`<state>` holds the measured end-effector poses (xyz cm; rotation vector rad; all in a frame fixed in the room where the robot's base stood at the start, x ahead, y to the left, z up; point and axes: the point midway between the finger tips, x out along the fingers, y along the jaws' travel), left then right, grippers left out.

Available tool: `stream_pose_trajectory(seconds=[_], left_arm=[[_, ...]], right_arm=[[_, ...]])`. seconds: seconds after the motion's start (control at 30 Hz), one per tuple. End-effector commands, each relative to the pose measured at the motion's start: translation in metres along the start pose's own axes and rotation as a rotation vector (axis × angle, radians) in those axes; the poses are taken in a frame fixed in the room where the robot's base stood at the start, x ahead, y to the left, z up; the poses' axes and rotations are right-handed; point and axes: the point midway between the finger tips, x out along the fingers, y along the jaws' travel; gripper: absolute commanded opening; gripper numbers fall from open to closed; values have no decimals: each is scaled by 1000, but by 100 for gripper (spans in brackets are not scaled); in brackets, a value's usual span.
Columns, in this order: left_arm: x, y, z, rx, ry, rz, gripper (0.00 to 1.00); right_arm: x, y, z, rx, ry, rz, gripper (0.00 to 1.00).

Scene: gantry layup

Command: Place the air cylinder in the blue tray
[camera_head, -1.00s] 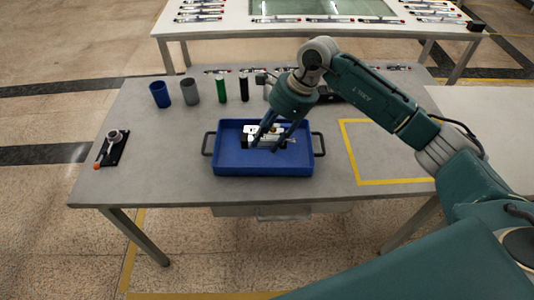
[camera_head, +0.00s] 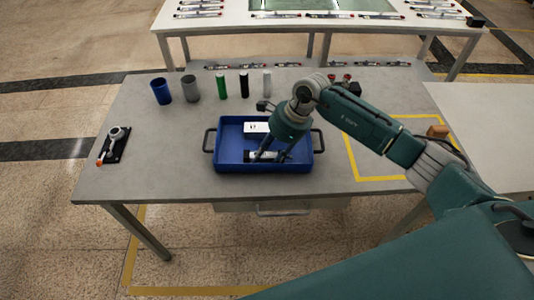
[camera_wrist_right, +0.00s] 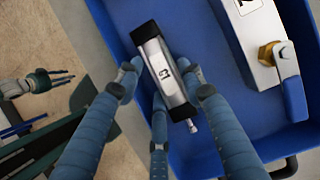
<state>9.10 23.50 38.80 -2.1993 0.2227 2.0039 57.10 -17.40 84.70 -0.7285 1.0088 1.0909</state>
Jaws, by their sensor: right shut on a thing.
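The air cylinder (camera_wrist_right: 162,73), a silver and black body marked C1, is between the fingers of my right gripper (camera_wrist_right: 160,92). In the head view the air cylinder (camera_head: 262,156) lies across the front half of the blue tray (camera_head: 234,165), with my right gripper (camera_head: 266,156) shut on it from above. I cannot tell whether it touches the tray floor.
A white valve block (camera_head: 256,127) with a brass fitting (camera_wrist_right: 270,53) and blue lever lies in the tray's rear half. Several cups and cylinders, including a blue cup (camera_head: 161,91), stand behind. A yellow-taped area (camera_head: 372,172) is at the right.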

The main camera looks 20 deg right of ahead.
Motion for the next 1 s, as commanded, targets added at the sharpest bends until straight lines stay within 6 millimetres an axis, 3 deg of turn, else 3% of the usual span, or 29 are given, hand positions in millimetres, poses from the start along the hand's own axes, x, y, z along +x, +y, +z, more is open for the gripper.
stream_pose_trajectory(seconds=[0.23,0.27,0.33,0.87,1.0], left_arm=[[10,1,1,-1,0,1,40],[8,1,1,-1,0,1,40],[8,1,1,-2,-1,1,40],[8,1,1,-3,-1,0,40],[0,0,0,-3,-1,0,40]], right_arm=[[9,0,-4,0,1,0,2],[8,1,-4,1,3,1,44],[8,1,-4,1,4,3,57],[7,0,-3,1,1,1,57],[-1,0,0,1,1,1,57]])
